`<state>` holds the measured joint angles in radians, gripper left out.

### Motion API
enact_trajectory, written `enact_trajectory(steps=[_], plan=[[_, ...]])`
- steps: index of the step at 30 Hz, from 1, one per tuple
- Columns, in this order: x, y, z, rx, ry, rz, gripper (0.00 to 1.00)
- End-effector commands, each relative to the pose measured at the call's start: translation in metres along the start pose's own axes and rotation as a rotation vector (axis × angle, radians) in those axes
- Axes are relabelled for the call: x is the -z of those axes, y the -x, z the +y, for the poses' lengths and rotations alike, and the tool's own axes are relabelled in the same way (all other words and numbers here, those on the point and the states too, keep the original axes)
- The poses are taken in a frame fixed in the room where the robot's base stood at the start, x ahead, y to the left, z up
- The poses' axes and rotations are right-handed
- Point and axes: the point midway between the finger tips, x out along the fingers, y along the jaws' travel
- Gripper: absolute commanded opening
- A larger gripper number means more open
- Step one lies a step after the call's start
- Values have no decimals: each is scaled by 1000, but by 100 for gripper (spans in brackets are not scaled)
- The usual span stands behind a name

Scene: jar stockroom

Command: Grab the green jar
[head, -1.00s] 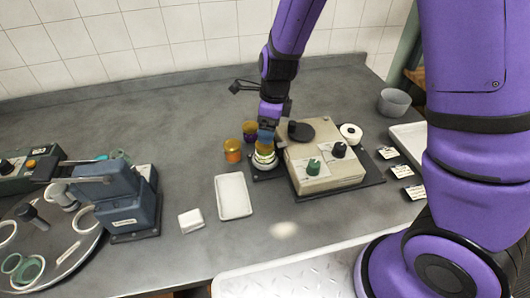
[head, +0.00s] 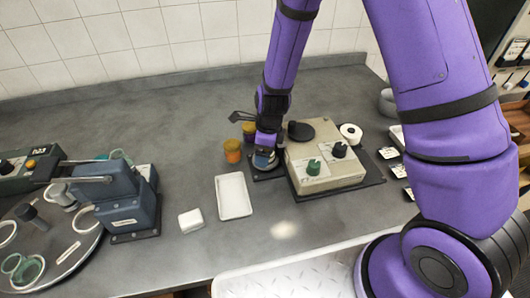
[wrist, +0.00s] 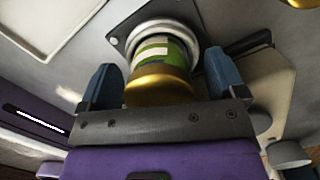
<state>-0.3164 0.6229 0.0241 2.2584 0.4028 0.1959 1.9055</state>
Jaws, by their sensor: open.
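The green jar (wrist: 157,60) has a gold lid and a green and white label. In the wrist view it stands in a white ring (wrist: 190,35) on a dark plate. My gripper (wrist: 160,80) is open, with one blue finger on each side of the jar and gaps visible between fingers and jar. In the head view my gripper (head: 265,152) is down at the plate left of the beige box and hides most of the jar.
An orange jar (head: 232,151) and a gold-lidded purple jar (head: 249,130) stand close on the left. The beige control box (head: 322,163) with knobs is close on the right. A white tray (head: 233,196) lies in front. The bench behind is clear.

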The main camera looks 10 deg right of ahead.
Motion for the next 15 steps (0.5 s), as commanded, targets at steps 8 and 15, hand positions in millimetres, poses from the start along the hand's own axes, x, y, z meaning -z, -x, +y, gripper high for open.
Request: enact_trajectory(steps=[8, 15], plan=[[0, 0, 0, 1, 0, 0, 73], [0, 0, 0, 1, 0, -1, 25]])
